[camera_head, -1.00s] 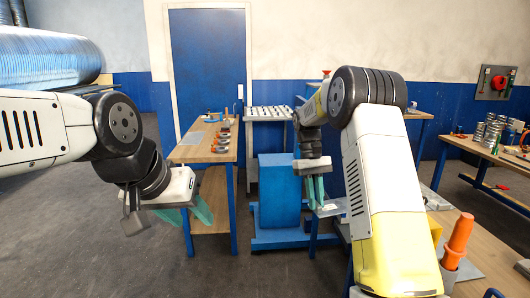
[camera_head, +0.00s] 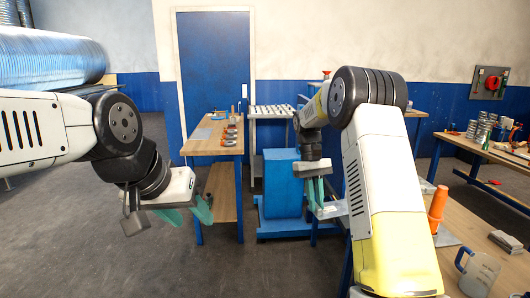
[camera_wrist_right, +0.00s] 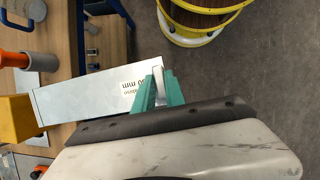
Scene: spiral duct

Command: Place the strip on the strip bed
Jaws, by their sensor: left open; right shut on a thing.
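My right gripper (camera_head: 316,196) is shut on a flat, pale metal strip (camera_head: 333,209), gripped at one end. The right wrist view shows the strip (camera_wrist_right: 85,95) as a wide grey plate with black "mm" lettering beside the green fingers (camera_wrist_right: 157,92). Its far end reaches over the wooden bench, and I cannot tell if it touches anything there. My left gripper (camera_head: 198,212) is open and empty, over open floor in front of the back wooden table. I cannot pick out the strip bed for sure.
The right bench (camera_head: 460,222) carries an orange cone-shaped thing (camera_head: 437,208), a jug (camera_head: 480,272) and grey blocks (camera_head: 508,243). A yellow block (camera_wrist_right: 18,120) lies near the strip. A blue machine (camera_head: 283,185) stands behind my right gripper. The floor (camera_head: 250,270) between my arms is clear.

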